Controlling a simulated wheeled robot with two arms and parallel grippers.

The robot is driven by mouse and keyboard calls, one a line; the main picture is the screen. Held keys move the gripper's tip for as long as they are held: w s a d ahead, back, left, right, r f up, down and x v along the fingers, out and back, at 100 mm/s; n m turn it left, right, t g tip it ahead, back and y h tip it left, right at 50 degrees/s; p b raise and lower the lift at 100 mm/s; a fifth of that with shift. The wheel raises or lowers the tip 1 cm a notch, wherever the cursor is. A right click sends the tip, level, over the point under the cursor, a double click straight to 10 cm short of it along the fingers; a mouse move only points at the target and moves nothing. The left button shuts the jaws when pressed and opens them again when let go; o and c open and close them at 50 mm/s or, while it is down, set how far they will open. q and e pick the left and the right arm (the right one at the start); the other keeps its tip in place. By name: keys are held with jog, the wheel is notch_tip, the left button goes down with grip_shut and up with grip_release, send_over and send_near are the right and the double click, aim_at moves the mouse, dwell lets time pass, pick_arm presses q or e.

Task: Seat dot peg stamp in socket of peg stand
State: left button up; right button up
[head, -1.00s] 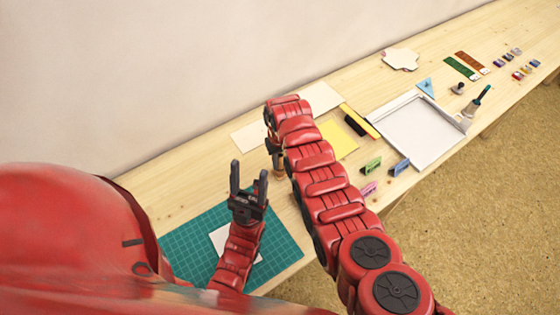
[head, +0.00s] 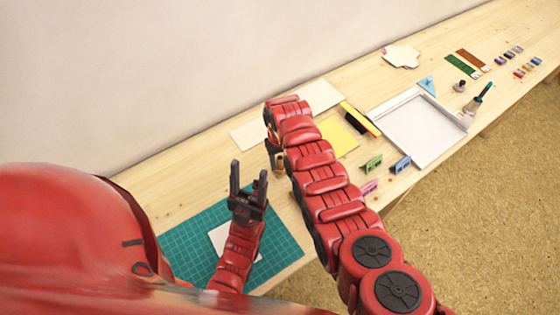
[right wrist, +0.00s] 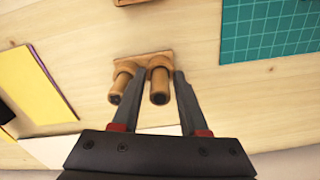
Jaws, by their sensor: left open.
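In the right wrist view a wooden peg stand (right wrist: 145,57) sits on the table and carries two wooden peg stamps with dark ends. One peg stamp (right wrist: 159,86) stands between the fingers of my right gripper (right wrist: 158,74); narrow gaps show on both sides of it. The other peg stamp (right wrist: 121,84) is just left of it, partly behind the left finger. I cannot tell which is the dot stamp. In the head view my right arm hides most of the stand.
The green cutting mat (head: 190,243) with a white card (head: 219,238) lies below my left gripper. Another wooden piece (right wrist: 130,2) shows at the wrist view's top edge.

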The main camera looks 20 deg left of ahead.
aim_at(280, 158)
jog(key=shift+o, duration=1)
jog(key=shift+r, duration=0.1)
jog(key=shift+r, duration=0.7)
notch_tip(280, 158, up, 6)
jog(key=shift+r+b, duration=0.1)
jog(key=shift+b, duration=1)
notch_tip(280, 158, up, 10)
jog(key=p, duration=0.7)
jog(key=shift+f, duration=0.25)
